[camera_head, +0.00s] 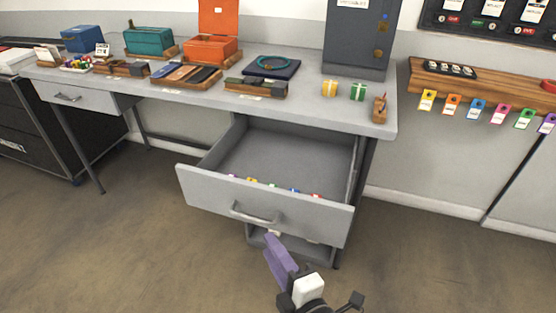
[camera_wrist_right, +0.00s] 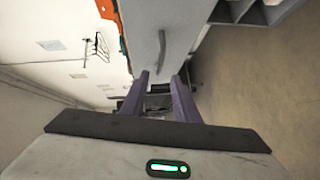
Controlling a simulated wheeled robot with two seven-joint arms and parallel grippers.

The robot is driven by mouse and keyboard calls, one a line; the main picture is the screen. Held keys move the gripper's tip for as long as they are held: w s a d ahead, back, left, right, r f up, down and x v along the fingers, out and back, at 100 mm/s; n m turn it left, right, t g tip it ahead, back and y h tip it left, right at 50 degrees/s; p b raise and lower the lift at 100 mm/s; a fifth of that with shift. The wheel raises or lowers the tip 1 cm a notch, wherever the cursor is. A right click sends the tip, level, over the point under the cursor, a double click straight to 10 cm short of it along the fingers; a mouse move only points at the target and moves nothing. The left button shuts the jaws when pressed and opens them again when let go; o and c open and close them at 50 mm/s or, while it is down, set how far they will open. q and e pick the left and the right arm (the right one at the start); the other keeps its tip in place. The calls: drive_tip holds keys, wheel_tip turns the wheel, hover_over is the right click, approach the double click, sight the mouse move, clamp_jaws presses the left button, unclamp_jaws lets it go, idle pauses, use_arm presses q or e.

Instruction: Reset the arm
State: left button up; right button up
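My right gripper (camera_head: 272,242) has purple fingers and is low in front of the open drawer (camera_head: 190,187) in the head view. Its fingertips are just below the curved metal handle (camera_head: 256,218), and I see no contact with it. In the right wrist view the two fingers of the right gripper (camera_wrist_right: 161,78) stand apart with nothing held between them. The handle (camera_wrist_right: 162,47) shows beyond the fingertips there, on the pale drawer front. My left gripper is in neither view.
The drawer sticks out from the grey desk (camera_head: 310,100), with small coloured items along its inner front. Boxes, trays and two small gift-like blocks stand on the desktop. A wooden shelf with coloured tags (camera_head: 480,90) is at right. The floor (camera_head: 120,250) at left is clear.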

drive_tip(key=shift+d, duration=0.1)
drive_tip(key=s+d+m+h, duration=0.4)
drive_tip(key=d+m, duration=0.5)
drive_tip(key=d, duration=0.3)
drive_tip(key=s+d+f+m+g, duration=0.3)
drive_tip(key=s+f+m, duration=0.2)
drive_tip(key=f, duration=0.3)
drive_tip(key=s+d+f+m+g+h, duration=0.1)
drive_tip(key=s+d+f+m, duration=0.3)
drive_tip(key=f, duration=0.5)
drive_tip(key=s+m+g, duration=0.1)
drive_tip(key=s+m, duration=0.1)
drive_tip(key=s, duration=0.1)
drive_tip(key=shift+s+g, duration=0.4)
drive_tip(key=shift+w, duration=0.1)
